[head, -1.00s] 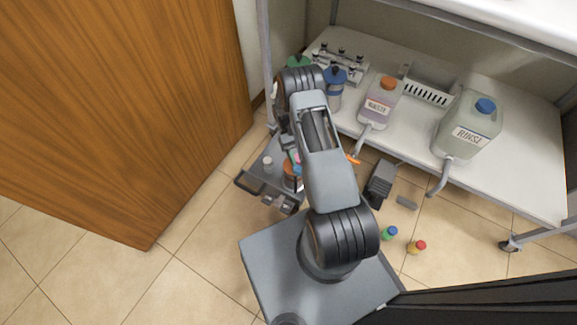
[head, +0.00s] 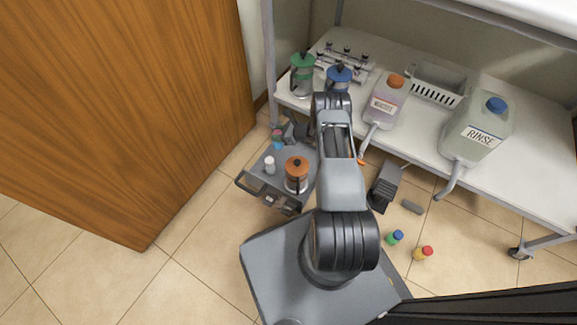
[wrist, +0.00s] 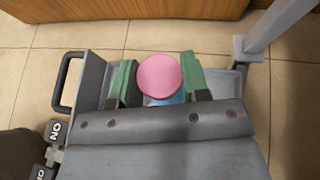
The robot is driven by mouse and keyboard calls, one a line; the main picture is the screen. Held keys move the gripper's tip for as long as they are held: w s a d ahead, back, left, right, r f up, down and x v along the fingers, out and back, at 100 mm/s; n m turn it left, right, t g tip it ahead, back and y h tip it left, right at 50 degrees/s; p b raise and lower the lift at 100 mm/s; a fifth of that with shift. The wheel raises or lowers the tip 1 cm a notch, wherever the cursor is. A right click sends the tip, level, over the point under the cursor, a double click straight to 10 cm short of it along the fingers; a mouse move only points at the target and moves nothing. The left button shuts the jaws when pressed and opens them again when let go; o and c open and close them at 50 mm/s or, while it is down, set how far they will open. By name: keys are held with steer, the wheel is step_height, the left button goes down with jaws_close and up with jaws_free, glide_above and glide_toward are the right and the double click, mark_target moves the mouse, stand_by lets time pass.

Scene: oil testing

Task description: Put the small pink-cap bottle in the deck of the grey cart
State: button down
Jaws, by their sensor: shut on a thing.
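The small pink-cap bottle (wrist: 159,75) has a round pink cap with a bit of blue showing below it. My gripper (wrist: 158,85) is shut on it, with a green-padded finger on each side. In the head view the bottle (head: 277,134) shows small at the back left end of the grey cart, and my gripper (head: 281,138) is partly hidden by my arm. The grey cart (head: 278,159) stands beside the shelf; its deck (wrist: 92,92) lies beneath the gripper in the wrist view. I cannot tell whether the bottle touches the deck.
An orange-lid jar (head: 297,176) and a small white bottle (head: 269,165) stand on the cart. Green-lid (head: 302,76) and blue-lid (head: 338,79) jars stand on the shelf. Two small bottles, blue-capped (head: 396,237) and red-capped (head: 424,253), are on the floor. A wooden panel (head: 110,100) is at left.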

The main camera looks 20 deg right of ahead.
mark_target(279, 147)
step_height(279, 147, down, 5)
steer(key=shift+w+d+f+b, duration=0.1)
steer(key=shift+b, duration=0.9)
steer(key=shift+f+b, duration=1.1)
steer(key=shift+f, duration=1.2)
steer(key=shift+f, duration=0.1)
steer(key=c, duration=0.6)
jaws_free()
